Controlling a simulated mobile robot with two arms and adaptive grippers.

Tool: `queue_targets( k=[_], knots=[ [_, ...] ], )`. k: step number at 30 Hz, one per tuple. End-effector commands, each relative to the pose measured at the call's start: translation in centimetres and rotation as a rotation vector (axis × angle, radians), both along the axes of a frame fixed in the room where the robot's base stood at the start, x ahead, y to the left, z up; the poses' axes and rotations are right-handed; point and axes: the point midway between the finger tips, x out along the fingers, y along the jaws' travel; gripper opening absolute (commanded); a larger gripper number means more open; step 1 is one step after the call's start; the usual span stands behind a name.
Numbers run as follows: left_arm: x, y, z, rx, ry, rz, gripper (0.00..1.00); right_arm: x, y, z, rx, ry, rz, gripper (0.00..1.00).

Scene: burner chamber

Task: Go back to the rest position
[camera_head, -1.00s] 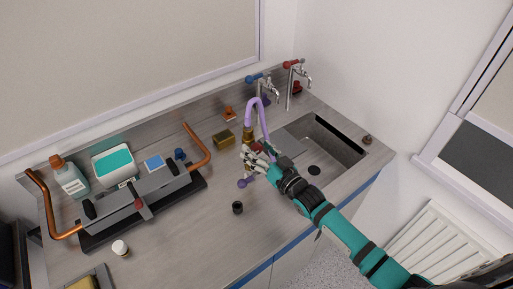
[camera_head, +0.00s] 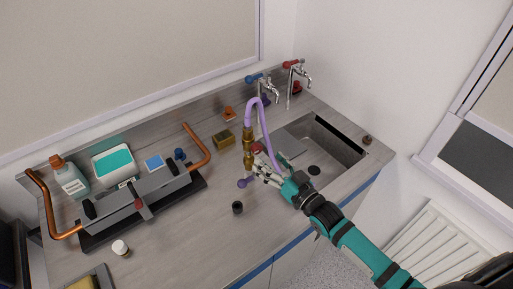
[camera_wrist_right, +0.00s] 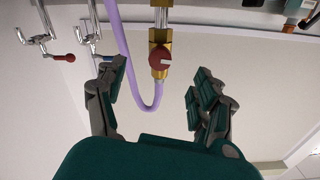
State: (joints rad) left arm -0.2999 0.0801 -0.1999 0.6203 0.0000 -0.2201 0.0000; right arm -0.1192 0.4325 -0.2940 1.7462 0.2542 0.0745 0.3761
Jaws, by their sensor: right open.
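My right gripper (camera_head: 264,172) is open in the head view, beside the brass valve fitting (camera_head: 247,150) with the purple hose (camera_head: 262,112). In the right wrist view its two fingers (camera_wrist_right: 158,95) are spread apart. The brass fitting with a red round knob (camera_wrist_right: 159,62) shows beyond and between them, and the purple hose (camera_wrist_right: 127,55) hangs in a loop there. Nothing is held between the fingers. My left gripper is not in view.
A sink (camera_head: 325,142) lies right of the gripper, with blue-handled (camera_head: 266,88) and red-handled (camera_head: 297,76) taps behind. A grey apparatus with copper pipes (camera_head: 140,203) stands left. A small black cup (camera_head: 237,207) is near the counter's front.

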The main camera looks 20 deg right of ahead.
Motion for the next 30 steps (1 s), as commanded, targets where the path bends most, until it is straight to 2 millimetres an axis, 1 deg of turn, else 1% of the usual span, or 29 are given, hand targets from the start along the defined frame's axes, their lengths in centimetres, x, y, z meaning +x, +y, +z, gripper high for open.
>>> queue_targets(
  k=[12, 14, 17, 20, 21, 23, 24, 27, 30],
  knots=[
    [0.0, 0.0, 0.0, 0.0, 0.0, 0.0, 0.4, -0.1, 0.1, -0.1, -0.002, 0.007, 0.0, 0.69],
    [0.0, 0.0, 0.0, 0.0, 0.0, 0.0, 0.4, -0.4, 0.4, -0.5, -0.014, 0.029, -0.002, 0.69],
    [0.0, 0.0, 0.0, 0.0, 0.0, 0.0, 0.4, -1.8, 1.2, -1.7, -0.06, 0.117, -0.009, 0.69],
    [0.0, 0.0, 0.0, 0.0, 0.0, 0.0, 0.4, -4.5, 2.1, -3.6, -0.146, 0.267, -0.02, 0.69],
    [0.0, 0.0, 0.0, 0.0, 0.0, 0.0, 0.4, -5.9, 2.3, -4.4, -0.189, 0.339, -0.023, 0.69],
    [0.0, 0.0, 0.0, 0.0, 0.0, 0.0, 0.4, -8.4, 2.3, -5.4, -0.252, 0.448, -0.03, 0.69],
    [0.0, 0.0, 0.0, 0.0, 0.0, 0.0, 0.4, -10.0, 2.2, -5.9, -0.291, 0.519, -0.032, 0.69],
    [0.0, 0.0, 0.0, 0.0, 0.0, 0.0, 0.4, -13.6, 1.5, -6.8, -0.368, 0.662, -0.035, 0.69],
    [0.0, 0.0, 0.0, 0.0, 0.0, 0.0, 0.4, -16.5, 0.9, -7.1, -0.423, 0.771, -0.034, 0.69]
  ],
)
